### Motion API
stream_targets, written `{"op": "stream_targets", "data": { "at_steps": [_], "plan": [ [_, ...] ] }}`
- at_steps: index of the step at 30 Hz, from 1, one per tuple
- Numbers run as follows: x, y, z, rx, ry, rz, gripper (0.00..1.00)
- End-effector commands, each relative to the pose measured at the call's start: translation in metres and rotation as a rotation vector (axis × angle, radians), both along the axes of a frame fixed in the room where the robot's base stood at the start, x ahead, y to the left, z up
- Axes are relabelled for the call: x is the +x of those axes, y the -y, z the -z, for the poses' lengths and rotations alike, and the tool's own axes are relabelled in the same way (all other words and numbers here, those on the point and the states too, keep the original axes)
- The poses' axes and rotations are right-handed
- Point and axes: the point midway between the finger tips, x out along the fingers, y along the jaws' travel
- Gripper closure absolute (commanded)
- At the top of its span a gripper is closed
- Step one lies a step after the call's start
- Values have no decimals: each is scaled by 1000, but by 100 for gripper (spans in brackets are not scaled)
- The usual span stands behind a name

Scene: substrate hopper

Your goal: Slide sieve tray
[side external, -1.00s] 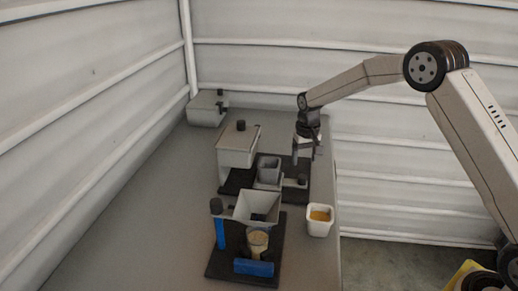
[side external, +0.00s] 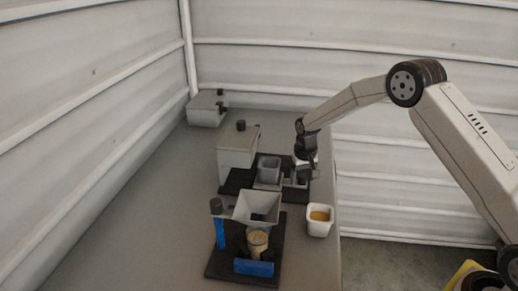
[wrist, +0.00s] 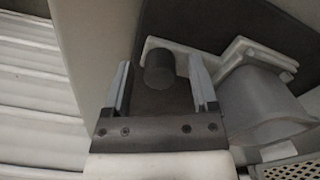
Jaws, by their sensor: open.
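The sieve tray (wrist: 180,48) is a light grey frame with a dark round knob (wrist: 160,68) on its end. In the wrist view, my gripper (wrist: 159,78) is open, with one finger on each side of the knob and gaps showing. A perforated surface (wrist: 290,171) shows at the lower right corner, only partly in view. In the side view, my gripper (side external: 305,174) is low over the right end of the black base and hides the knob. A grey cup (side external: 269,164) stands beside it, and also shows in the wrist view (wrist: 258,103).
A white housing (side external: 236,156) stands left of the cup. In front are a white funnel (side external: 258,203) on a stand with blue parts and a white tub (side external: 319,222) with orange contents. A lidded box (side external: 207,110) sits at the back left. The left table area is clear.

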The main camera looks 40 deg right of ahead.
Motion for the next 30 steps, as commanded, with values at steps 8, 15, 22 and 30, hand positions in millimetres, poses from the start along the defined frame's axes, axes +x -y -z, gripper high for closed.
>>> {"op": "stream_targets", "data": {
  "at_steps": [8,15,22,30],
  "plan": [
    [0,0,0,0,0,0,88],
    [0,0,0,0,0,0,100],
    [0,0,0,0,0,0,100],
    [0,0,-1,0,0,0,100]
  ]
}}
